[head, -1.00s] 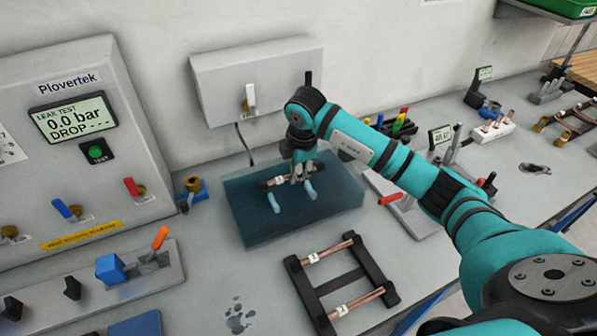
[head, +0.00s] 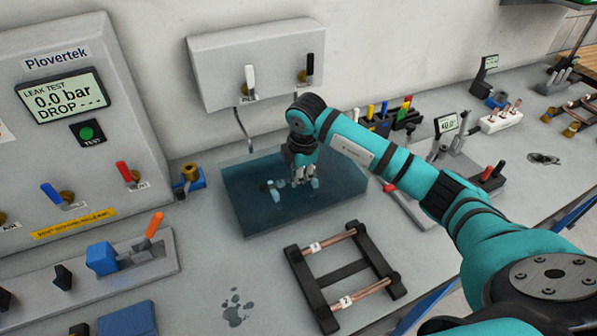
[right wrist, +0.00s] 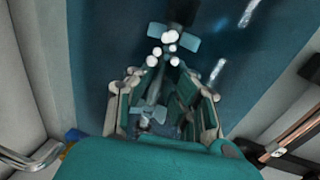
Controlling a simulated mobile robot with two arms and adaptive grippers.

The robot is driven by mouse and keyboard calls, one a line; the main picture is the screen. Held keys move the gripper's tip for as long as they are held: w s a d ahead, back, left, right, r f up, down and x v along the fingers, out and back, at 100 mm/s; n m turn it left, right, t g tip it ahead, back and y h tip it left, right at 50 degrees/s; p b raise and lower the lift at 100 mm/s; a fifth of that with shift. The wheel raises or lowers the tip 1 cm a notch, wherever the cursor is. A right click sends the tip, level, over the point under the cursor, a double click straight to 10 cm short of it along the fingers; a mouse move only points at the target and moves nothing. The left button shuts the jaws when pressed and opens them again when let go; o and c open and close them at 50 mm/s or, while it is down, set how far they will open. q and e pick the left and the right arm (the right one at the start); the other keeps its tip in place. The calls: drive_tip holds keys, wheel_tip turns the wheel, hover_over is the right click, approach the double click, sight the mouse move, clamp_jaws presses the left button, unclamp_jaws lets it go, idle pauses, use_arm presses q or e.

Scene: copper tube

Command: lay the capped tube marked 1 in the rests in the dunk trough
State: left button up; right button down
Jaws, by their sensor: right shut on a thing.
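The dunk trough (head: 345,205), filled with dark blue water, stands on the bench in the middle of the head view. My right gripper (head: 301,181) reaches down into it and is shut on the copper tube. The tube is hardly visible now, under the water and behind the fingers; its mark cannot be read. A pale blue rest (head: 276,193) shows beside the fingers. Whether the tube touches the rests I cannot tell. My left gripper is not in view.
A dark rack (head: 345,270) with two labelled copper tubes stands in front of the trough. The Plovertek leak tester (head: 70,130) is at left, and a blue-and-brass fitting (head: 188,180) lies near the trough's left side. A wall box (head: 255,65) with levers is behind.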

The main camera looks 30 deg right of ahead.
drive_tip(key=shift+f, duration=0.5)
idle(0.5)
drive_tip(key=c, duration=1.2)
unclamp_jaws()
drive_tip(key=shift+r, duration=0.1)
drive_tip(key=r, duration=0.4)
drive_tip(key=s+r, duration=0.1)
drive_tip(key=r, duration=0.2)
drive_tip(key=s+r, duration=0.1)
drive_tip(key=r, duration=0.3)
drive_tip(key=shift+s+r, duration=0.1)
drive_tip(key=shift+r, duration=0.25)
